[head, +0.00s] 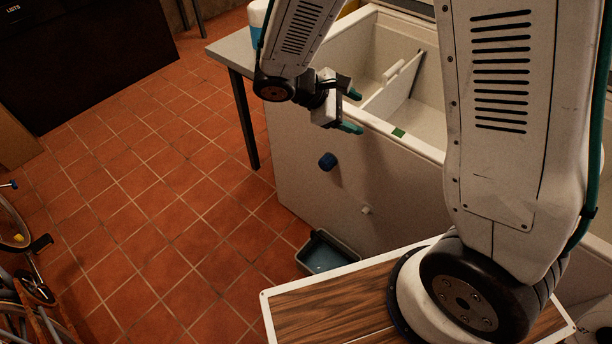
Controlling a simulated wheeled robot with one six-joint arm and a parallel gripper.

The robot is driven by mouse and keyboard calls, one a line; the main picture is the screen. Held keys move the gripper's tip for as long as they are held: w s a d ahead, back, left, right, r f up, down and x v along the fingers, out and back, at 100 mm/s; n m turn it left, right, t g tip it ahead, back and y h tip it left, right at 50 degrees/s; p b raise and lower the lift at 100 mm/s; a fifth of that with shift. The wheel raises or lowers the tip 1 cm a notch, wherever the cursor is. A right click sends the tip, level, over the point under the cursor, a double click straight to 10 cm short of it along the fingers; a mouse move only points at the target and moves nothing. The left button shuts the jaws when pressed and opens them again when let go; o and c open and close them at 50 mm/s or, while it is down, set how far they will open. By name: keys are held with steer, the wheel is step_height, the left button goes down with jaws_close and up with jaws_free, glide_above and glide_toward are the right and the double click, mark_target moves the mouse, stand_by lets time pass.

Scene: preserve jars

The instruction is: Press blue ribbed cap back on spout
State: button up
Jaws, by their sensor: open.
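A dark blue cap (327,161) shows against the front face of a white chest (310,195). I cannot tell what holds it there, and its ribs are too small to make out. A small white spout (365,210) sticks out lower on the same face, to the right of the cap, and its end looks bare. My gripper (352,110) is open, with its two teal fingertips apart and nothing seen between them. It is near the chest's upper front edge, above and to the right of the cap in the picture.
A grey tray (345,248) with a bluish inside stands on the floor below the spout. The chest's top is open, with a white divider (394,87) inside. A grey table (233,50) adjoins it at left. Tiled floor at left is clear; bicycle-like parts (35,285) lie far left.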

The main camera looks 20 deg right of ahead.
steer(key=w+a+f+n+t+h, duration=0.1)
steer(key=w+a+f+n+t, duration=0.2)
steer(key=f, duration=0.4)
steer(key=w+a+f+n+t+h, duration=0.1)
steer(key=a+f+n, duration=0.25)
steer(key=f, duration=0.35)
steer(key=n+t+y, duration=0.1)
steer(key=n+t, duration=0.2)
steer(key=n, duration=0.4)
glide_toward(323, 167)
steer(key=d, duration=0.2)
steer(key=shift+m, duration=0.25)
steer(key=x, duration=0.7)
steer(key=shift+w+a+f, duration=0.3)
steer(key=shift+w+f, duration=0.05)
steer(key=shift+c, duration=0.3)
steer(key=c, duration=1.1)
